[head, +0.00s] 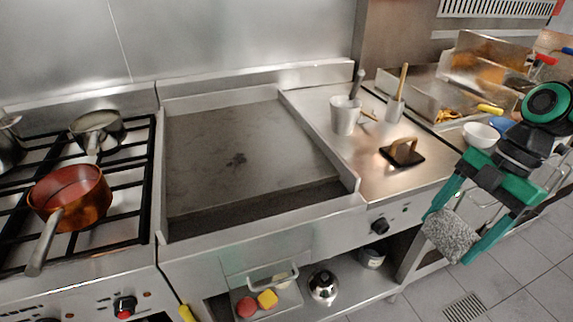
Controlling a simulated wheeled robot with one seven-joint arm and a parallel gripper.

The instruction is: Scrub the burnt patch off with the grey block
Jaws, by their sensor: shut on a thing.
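My gripper (450,234) is at the right of the head view, shut on the speckled grey block (450,236). The block hangs between the green fingers, in front of the counter's right part and above the floor. It is well to the right of the griddle and apart from the patch. The griddle has raised metal walls at its sides and back.
A dark press with a wooden handle (403,151), a white cup (345,115) and another utensil holder (394,108) stand on the steel counter right of the griddle. A copper pan (70,196) sits on the stove at left. The griddle surface is clear.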

